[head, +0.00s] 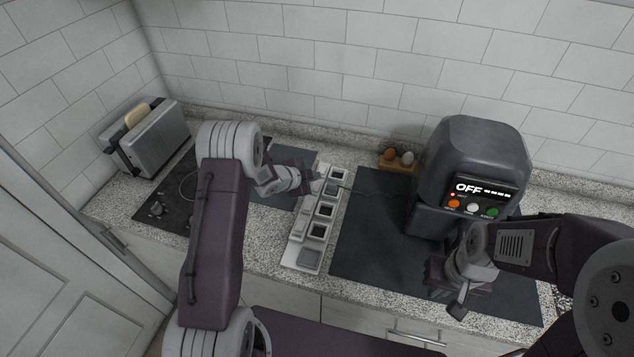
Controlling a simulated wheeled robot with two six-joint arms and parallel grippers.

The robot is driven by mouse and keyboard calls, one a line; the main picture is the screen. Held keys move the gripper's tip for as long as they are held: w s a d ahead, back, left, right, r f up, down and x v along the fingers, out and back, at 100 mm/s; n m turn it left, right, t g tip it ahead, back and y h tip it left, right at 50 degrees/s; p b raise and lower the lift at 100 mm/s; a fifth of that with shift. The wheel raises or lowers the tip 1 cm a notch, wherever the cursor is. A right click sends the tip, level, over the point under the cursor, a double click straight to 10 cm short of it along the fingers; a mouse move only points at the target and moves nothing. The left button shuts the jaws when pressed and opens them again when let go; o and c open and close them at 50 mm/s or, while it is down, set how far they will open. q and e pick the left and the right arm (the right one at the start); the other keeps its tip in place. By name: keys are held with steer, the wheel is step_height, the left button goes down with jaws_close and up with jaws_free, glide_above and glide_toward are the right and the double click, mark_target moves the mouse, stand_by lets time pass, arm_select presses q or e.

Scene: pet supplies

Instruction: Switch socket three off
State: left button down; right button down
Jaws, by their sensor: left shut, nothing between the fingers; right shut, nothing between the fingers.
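A white power strip (293,254) with several square dark sockets or switches lies lengthwise on the counter, running away from me. I cannot read numbers on it or tell which switches are on. The gripper partly hides that end. My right gripper (456,308) is shut and empty, to the right of the strip above the dark mat, in front of the black machine.
A black machine (475,150) with an "OFF" display and coloured buttons stands right on a dark mat (375,240). An egg holder (387,164) is at the wall. A toaster (155,140) with bread and a black hob (160,195) are left. The mat's middle is clear.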

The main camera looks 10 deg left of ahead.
arm_select(q)
steer(key=r+p, duration=0.2)
steer(key=r, duration=0.1)
steer(key=r+p, duration=0.1)
steer(key=shift+s+r, duration=0.3)
steer(key=shift+r, duration=0.1)
steer(key=shift+f, duration=0.1)
step_height(320, 180, up, 9)
steer(key=t+b, duration=0.1)
steer(key=b, duration=0.1)
glide_above(314, 187)
steer(key=w+d, duration=0.2)
steer(key=d, duration=0.2)
steer(key=s+r+n, duration=0.1)
steer(key=s+r, duration=0.1)
steer(key=s, duration=0.1)
steer(key=s+a+f+n+g+y, duration=0.1)
steer(key=s+f+n+g, duration=0.2)
steer(key=s, duration=0.7)
steer(key=s+a+f+n+g+y+b, duration=0.1)
steer(key=s+f+n+g, duration=0.2)
steer(key=s+n, duration=0.3)
steer(key=s+a+f+n+g+y+b, duration=0.1)
steer(key=s+n, duration=0.4)
steer(key=s, duration=0.9)
step_height(314, 187, down, 2)
steer(key=shift+s+a+f+g+y, duration=0.15)
steer(key=shift+a+g+y, duration=0.3)
steer(key=shift+g, duration=0.75)
